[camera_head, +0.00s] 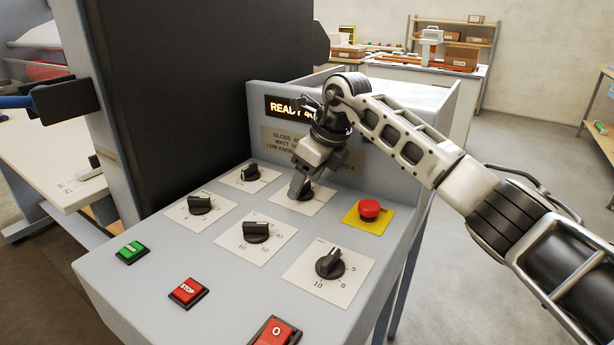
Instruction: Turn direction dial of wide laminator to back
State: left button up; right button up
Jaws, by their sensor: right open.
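The wide laminator's light grey control panel (230,312) carries several black dials on white plates. My right gripper (300,184) is open and points down at the black dial (306,194) at the back right of the group. Its fingers partly hide this dial and its plate, so I cannot tell whether they touch it or where its pointer stands. The other dials are at the back (250,173), left (199,203), middle (255,231) and front right (329,263). Their labels are mostly too small to read. My left gripper is out of view.
A red emergency button (369,209) on a yellow plate sits right of the gripper. A green button (132,252), a red STOP button (188,291) and a red rocker switch (275,331) line the front. A lit READY display (285,107) stands behind; my arm covers part of it.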

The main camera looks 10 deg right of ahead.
jog(key=shift+f, duration=0.15)
jog(key=c, duration=1)
